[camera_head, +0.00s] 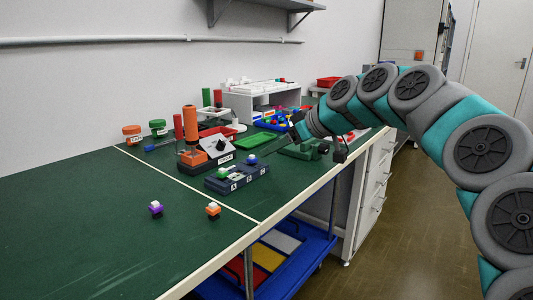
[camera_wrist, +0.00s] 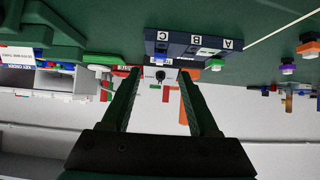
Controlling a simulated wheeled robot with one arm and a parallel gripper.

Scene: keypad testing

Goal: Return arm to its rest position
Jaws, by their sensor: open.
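My gripper (camera_wrist: 158,74) is open, with its two dark fingers apart and nothing held between them in the wrist view. In the head view my teal and grey arm reaches in from the right over the bench, and its dark end is near the green vise-like fixture (camera_head: 304,149). The fingertips are hard to make out there. The dark blue block (camera_head: 237,178) marked A, B and C stands on the green bench (camera_head: 90,225), left of and nearer than my arm's end. It also shows upside down in the wrist view (camera_wrist: 195,44).
A purple switch (camera_head: 155,209) and an orange switch (camera_head: 213,210), both white-topped, sit on the open front bench. Behind the block are a tester (camera_head: 207,158) with orange parts and a blue tray (camera_head: 270,124) of small pieces. A white shelf unit (camera_head: 240,104) stands at the back.

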